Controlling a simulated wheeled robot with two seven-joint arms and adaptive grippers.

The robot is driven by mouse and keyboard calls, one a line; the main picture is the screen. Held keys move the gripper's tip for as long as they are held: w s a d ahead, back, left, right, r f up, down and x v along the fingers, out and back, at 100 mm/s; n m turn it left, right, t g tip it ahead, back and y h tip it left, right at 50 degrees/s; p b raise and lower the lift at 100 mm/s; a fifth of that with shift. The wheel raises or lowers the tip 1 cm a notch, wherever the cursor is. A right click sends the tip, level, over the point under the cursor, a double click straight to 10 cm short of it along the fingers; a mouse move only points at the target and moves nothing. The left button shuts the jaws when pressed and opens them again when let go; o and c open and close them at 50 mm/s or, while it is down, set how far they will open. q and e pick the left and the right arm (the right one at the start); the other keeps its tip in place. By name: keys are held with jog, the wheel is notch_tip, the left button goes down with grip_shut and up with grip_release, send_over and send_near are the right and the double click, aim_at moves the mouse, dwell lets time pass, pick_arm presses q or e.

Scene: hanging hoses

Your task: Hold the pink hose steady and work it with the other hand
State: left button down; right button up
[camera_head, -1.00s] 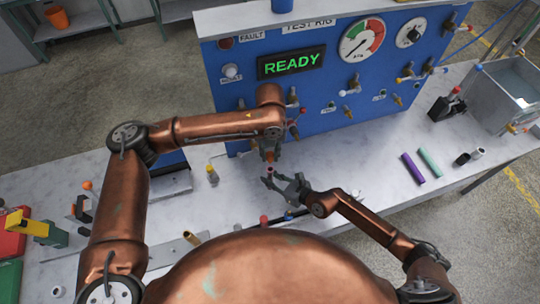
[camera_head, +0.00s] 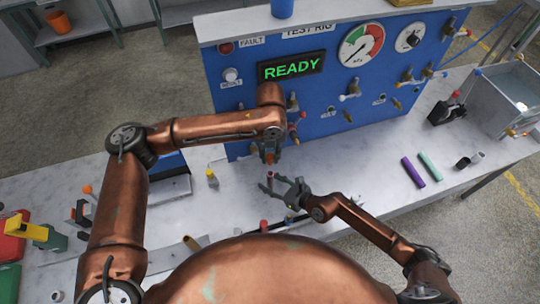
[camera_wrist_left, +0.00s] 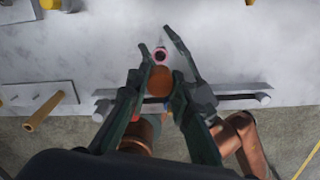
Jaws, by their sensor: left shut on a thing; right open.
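The pink hose shows as a small dark-pink upright end (camera_head: 269,176) above the bench in the head view. A small gap seems to separate this piece from the pink end. My right gripper (camera_head: 266,183) is open, with its fingers spread around or beside the pink hose. The hose's lower part is hidden.
The blue test panel (camera_head: 225,100) with knobs and fittings stands close behind both grippers. A yellow-topped fitting (camera_head: 212,177) is left of them. Purple (camera_head: 412,172) and green (camera_head: 430,166) tubes lie right on the white bench (camera_head: 360,180), where a clear patch remains.

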jog(key=v, duration=1.2)
